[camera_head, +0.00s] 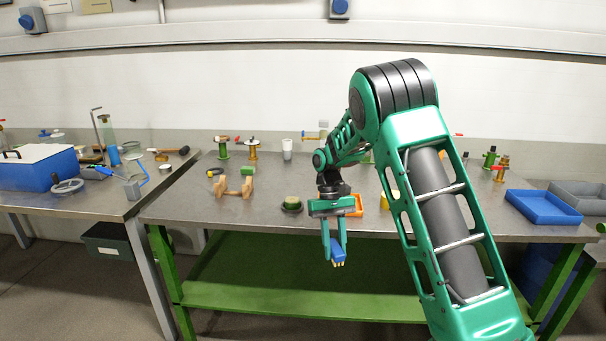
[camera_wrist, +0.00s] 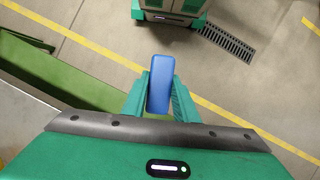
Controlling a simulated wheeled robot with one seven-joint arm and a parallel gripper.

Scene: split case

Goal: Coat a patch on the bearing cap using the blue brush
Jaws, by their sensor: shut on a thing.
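My gripper (camera_head: 337,258) hangs fingers-down in front of the table's front edge, with the lower green shelf behind it in the head view. It is shut on the blue brush (camera_head: 338,252), whose pale yellowish end points down. In the wrist view the brush's blue body (camera_wrist: 160,85) sits between the two green fingers (camera_wrist: 159,100), slightly tilted; its bristles are hidden there. I cannot tell for sure which thing is the bearing cap. A tan, notched block (camera_head: 233,188) stands on the table to the left, apart from my gripper.
A dark round dish (camera_head: 291,205) with a green thing in it is near the front edge. An orange tray (camera_head: 355,207) lies behind my gripper. Blue (camera_head: 543,207) and grey trays stand at the right. Several small valve-like fittings line the back. A second table (camera_head: 80,205) is at left.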

